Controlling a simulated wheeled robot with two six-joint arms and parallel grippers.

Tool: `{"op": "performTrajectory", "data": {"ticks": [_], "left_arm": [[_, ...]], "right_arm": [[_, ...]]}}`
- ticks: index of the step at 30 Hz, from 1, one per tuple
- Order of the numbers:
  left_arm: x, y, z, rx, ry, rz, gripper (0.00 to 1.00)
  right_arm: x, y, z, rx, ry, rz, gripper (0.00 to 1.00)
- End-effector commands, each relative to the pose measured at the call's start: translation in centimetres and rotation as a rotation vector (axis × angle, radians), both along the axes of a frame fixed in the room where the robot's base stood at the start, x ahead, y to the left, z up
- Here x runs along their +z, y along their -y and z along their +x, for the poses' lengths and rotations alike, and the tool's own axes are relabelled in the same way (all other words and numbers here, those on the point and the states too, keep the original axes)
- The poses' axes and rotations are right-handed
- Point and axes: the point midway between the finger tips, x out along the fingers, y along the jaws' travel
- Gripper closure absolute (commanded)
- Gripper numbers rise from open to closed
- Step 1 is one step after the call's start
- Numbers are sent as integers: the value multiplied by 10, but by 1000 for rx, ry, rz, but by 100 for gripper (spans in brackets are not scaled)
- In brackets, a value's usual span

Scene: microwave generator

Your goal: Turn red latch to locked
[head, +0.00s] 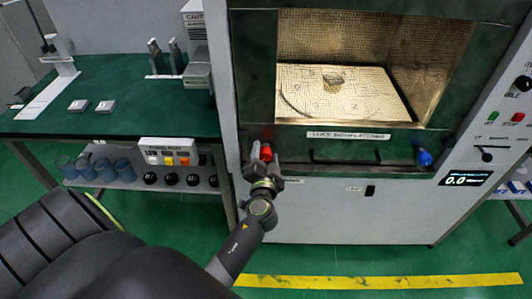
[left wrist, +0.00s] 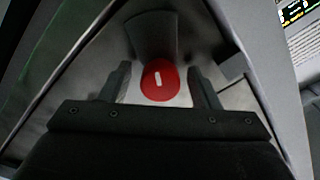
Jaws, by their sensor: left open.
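The red latch (head: 266,152) is at the lower left corner of the microwave generator's front. In the left wrist view the red latch (left wrist: 160,79) is a round knob with a short white mark that looks nearly upright. My left gripper (head: 262,160) is open in front of the latch. In the left wrist view the fingers of my left gripper (left wrist: 161,88) stand on either side of the knob, with gaps showing. I cannot tell how deep the fingertips reach around it. My right gripper is not in view.
The lit cavity (head: 350,95) holds a small object on its floor. A blue knob (head: 424,158) is at the front's lower right. A control panel with a display (head: 466,179) is further right. A green bench (head: 120,112) stands left, with blue cups (head: 85,166) on its shelf.

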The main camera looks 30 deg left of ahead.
Motion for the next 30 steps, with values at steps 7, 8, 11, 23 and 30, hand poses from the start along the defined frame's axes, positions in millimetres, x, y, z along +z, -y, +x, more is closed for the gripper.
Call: {"op": "performTrajectory", "data": {"ticks": [7, 8, 11, 23, 30], "left_arm": [[0, 0, 0, 0, 1, -1, 69], [0, 0, 0, 0, 0, 0, 73], [0, 0, 0, 0, 0, 0, 86], [0, 0, 0, 0, -7, 14, 87], [0, 0, 0, 0, -57, 96, 87]], "right_arm": [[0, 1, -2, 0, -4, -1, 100], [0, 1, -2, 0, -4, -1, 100], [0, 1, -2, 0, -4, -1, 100], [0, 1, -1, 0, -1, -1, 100], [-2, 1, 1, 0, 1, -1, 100]]}}
